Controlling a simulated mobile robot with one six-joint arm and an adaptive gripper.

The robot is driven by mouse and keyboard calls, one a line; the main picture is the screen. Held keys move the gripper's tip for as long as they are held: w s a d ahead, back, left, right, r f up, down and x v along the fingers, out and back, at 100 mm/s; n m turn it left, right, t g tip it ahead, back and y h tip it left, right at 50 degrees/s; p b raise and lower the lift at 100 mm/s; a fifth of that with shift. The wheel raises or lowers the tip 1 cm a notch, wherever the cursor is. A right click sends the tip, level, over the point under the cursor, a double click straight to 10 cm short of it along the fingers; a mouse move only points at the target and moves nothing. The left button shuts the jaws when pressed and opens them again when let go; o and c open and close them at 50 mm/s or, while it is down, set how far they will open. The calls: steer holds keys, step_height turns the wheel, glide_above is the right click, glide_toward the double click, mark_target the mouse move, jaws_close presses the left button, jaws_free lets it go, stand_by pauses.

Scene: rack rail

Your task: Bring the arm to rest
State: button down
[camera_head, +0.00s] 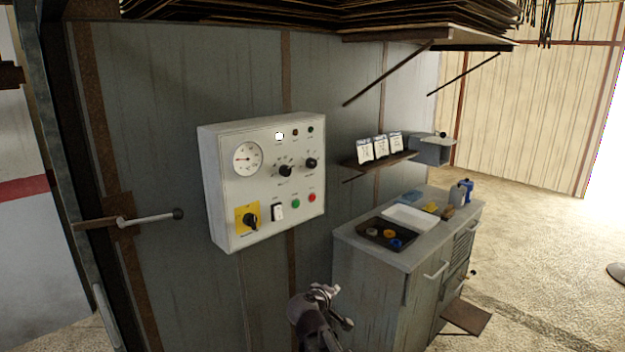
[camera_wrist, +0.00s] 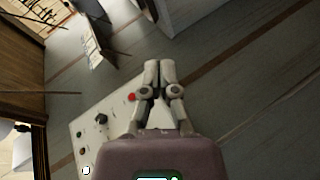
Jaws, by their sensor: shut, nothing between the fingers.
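My gripper (camera_head: 327,290) is at the bottom middle of the head view, below and in front of the white control panel (camera_head: 232,190). It is empty, apart from everything in that view. In the wrist view my gripper (camera_wrist: 159,66) points away from the camera with its fingertips together. The panel (camera_wrist: 88,130) shows there behind and left of the fingers, with a red button (camera_wrist: 131,97) near the left finger. Part of the panel is hidden by my gripper in the wrist view.
A grey cabinet (camera_head: 375,270) stands right of my gripper, with a dark tray and a white tray on top. A lever (camera_head: 150,217) sticks out from the wall at left. A small shelf (camera_head: 385,163) holds several white cards.

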steer(key=s+d+f+m+g, duration=0.5)
steer(key=s+d+f+g, duration=0.15)
steer(key=s+d, duration=0.2)
steer(key=s+d+f+m+g+y, duration=0.1)
steer(key=s+f+g+y, duration=0.1)
steer(key=s, duration=0.3)
steer(key=s+d+f+m+g+y, duration=0.1)
steer(key=s+f+g+y, duration=0.1)
steer(key=s, duration=0.4)
steer(key=shift+s+d+f+m+g+y, duration=0.35)
steer(key=shift+g+y, duration=0.3)
steer(key=shift+y, duration=0.55)
steer(key=shift+w, duration=0.3)
